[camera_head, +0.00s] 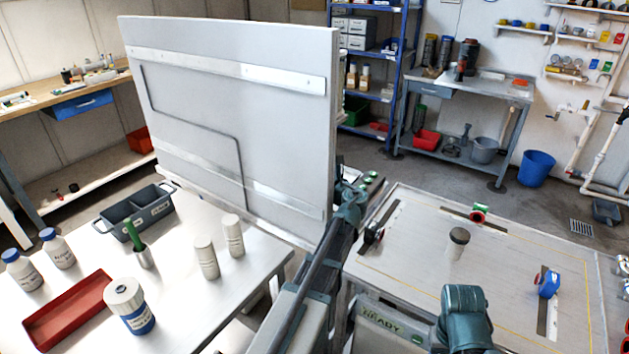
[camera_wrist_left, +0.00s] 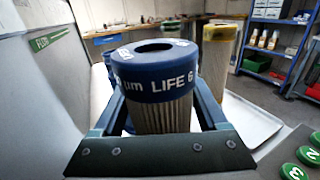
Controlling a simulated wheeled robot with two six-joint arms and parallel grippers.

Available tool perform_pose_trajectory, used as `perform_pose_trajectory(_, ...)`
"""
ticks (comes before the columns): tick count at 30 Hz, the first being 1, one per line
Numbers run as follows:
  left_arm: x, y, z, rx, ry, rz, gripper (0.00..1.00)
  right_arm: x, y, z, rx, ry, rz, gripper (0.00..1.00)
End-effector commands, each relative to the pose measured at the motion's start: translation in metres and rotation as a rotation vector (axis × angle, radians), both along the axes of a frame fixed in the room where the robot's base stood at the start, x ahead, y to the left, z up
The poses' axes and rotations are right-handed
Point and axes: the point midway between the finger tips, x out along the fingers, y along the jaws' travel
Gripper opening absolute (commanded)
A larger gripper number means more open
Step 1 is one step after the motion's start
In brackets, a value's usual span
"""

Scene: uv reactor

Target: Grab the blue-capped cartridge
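In the left wrist view, the blue-capped cartridge (camera_wrist_left: 163,118) stands upright between the two fingers of my left gripper (camera_wrist_left: 163,104). It has a pale pleated body and a blue ring cap with white lettering and a dark central hole. The fingers flank its body below the cap; I cannot tell whether they press on it. In the head view, my left arm reaches past the right edge of a white panel, and its gripper and the cartridge are hidden there. A teal part of my right arm shows at the bottom right; its gripper is not visible.
A yellow-capped cartridge (camera_wrist_left: 219,62) stands just behind the blue-capped one. Green numbered discs (camera_wrist_left: 308,155) lie at the right. The tall white panel (camera_head: 235,120) blocks the head view. A right table (camera_head: 400,270) carries a dark-capped cylinder (camera_head: 456,245) and clamps.

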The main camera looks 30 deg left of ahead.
Motion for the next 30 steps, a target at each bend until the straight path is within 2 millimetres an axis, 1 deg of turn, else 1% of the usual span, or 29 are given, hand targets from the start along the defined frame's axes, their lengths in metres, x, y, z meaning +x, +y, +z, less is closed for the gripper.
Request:
perform_pose_trajectory(1, 0.000, 0.000, 0.000, 0.000, 0.000, 0.000, 0.48, 0.000, 0.000, 0.000, 0.000, 0.000, 0.000, 0.50)
perform_pose_trajectory(5, 0.000, 0.000, 0.000, 0.000, 0.000, 0.000, 0.24, 0.000, 0.000, 0.000, 0.000, 0.000, 0.000, 0.50)
perform_pose_trajectory(6, 0.000, 0.000, 0.000, 0.000, 0.000, 0.000, 0.17, 0.000, 0.000, 0.000, 0.000, 0.000, 0.000, 0.50)
perform_pose_trajectory(7, 0.000, 0.000, 0.000, 0.000, 0.000, 0.000, 0.13, 0.000, 0.000, 0.000, 0.000, 0.000, 0.000, 0.50)
perform_pose_trajectory(14, 0.000, 0.000, 0.001, 0.000, 0.000, 0.000, 0.12, 0.000, 0.000, 0.001, 0.000, 0.000, 0.000, 0.50)
perform_pose_trajectory(19, 0.003, 0.000, 0.008, 0.000, 0.000, 0.000, 0.12, 0.000, 0.000, 0.008, 0.000, 0.000, 0.000, 0.50)
perform_pose_trajectory(23, 0.004, -0.001, 0.020, 0.000, 0.000, 0.000, 0.12, 0.000, 0.000, 0.020, 0.000, 0.000, 0.000, 0.50)
perform_pose_trajectory(30, 0.004, -0.001, 0.050, 0.000, 0.000, 0.000, 0.12, 0.000, 0.000, 0.050, 0.000, 0.000, -0.001, 0.50)
